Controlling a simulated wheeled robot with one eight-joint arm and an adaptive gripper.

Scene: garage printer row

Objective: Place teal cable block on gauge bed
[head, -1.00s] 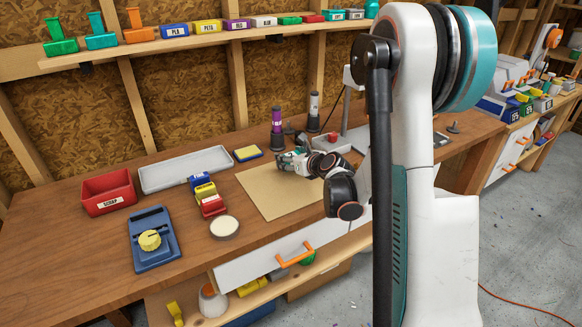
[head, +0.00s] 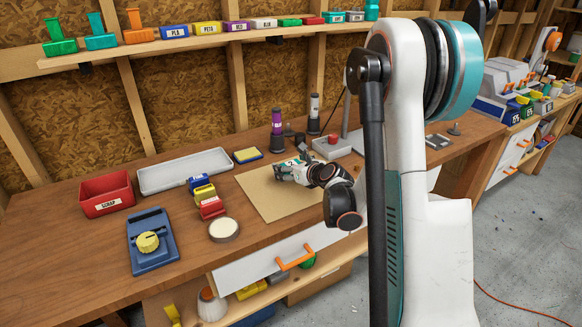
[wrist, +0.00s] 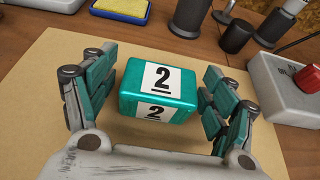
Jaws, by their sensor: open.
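The teal cable block (wrist: 160,90) carries white labels with a black "2" and is on the tan mat (wrist: 50,125) in the wrist view. My gripper (wrist: 160,84) is open, with one finger on each side of the block and a small gap at both sides. In the head view my gripper (head: 287,171) is low over the tan mat (head: 262,200), and the block cannot be made out clearly there.
Dark cylinders and a purple-topped bottle (head: 277,122) stand behind the mat. A yellow-blue sponge (head: 248,155), grey tray (head: 187,172), red scrap bin (head: 106,195), coloured blocks (head: 205,195), round disc (head: 224,229) and blue device with yellow knob (head: 150,242) lie to the left.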

